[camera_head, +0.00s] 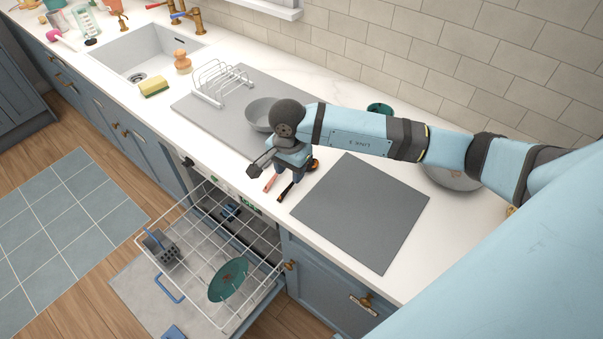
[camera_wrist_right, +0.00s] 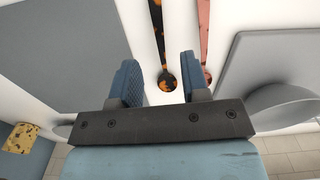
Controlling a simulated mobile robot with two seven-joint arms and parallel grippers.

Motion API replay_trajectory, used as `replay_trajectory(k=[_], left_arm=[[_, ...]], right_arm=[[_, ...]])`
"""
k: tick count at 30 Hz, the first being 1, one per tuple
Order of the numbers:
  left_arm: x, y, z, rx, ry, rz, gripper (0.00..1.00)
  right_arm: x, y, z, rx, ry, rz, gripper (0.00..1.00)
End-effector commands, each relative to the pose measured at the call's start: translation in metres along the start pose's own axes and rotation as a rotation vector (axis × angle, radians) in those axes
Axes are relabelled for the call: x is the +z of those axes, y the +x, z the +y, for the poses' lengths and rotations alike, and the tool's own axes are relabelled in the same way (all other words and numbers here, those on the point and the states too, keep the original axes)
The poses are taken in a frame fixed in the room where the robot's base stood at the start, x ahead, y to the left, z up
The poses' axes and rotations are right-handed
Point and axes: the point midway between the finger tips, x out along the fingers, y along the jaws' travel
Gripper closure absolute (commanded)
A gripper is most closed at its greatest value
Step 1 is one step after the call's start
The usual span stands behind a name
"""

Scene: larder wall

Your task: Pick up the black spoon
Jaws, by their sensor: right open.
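My left gripper is not in view.
A pinkish-red utensil (camera_head: 271,183) lies close beside the spoon, near one finger in the wrist view (camera_wrist_right: 205,25). A grey bowl (camera_head: 260,112) stands behind, partly hidden by my arm. A dark grey square mat (camera_head: 362,212) lies to the right. The dishwasher rack (camera_head: 197,240) is pulled out below.

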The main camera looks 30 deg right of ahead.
Motion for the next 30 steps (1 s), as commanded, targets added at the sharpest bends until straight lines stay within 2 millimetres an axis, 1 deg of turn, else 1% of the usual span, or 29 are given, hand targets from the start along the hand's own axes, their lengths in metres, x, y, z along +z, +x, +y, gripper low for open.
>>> replay_trajectory(k=[4, 9, 12, 15, 20, 21, 23, 24, 25, 26, 30], left_arm=[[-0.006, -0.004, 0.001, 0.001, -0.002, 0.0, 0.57], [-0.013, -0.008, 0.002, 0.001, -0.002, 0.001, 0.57], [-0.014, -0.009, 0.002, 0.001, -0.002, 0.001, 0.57], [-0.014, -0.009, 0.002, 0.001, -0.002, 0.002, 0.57], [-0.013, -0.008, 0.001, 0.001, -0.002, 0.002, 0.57], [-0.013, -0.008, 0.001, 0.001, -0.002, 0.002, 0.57], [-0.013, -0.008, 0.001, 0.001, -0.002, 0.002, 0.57], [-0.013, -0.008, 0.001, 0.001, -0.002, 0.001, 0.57], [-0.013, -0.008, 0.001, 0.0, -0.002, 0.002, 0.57], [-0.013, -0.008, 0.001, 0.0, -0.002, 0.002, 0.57], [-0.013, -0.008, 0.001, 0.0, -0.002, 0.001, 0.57]], right_arm=[[0.0, 0.014, 0.001, 0.004, 0.001, -0.002, 0.58], [-0.001, 0.041, 0.0, 0.003, 0.002, -0.003, 0.58], [-0.001, 0.049, -0.001, 0.001, 0.001, -0.001, 0.58], [-0.001, 0.053, -0.001, 0.0, 0.0, -0.001, 0.58], [-0.001, 0.053, -0.001, 0.0, 0.0, -0.001, 0.58], [-0.001, 0.053, -0.001, 0.0, 0.0, 0.0, 0.67], [-0.001, 0.053, -0.001, 0.0, 0.0, -0.001, 0.81], [-0.002, 0.053, -0.001, 0.0, 0.0, 0.0, 0.9], [-0.001, 0.053, -0.001, 0.0, 0.0, 0.0, 0.97], [-0.001, 0.053, -0.001, 0.0, 0.0, 0.0, 1.0], [-0.002, 0.052, -0.001, 0.0, 0.0, 0.0, 1.0]])
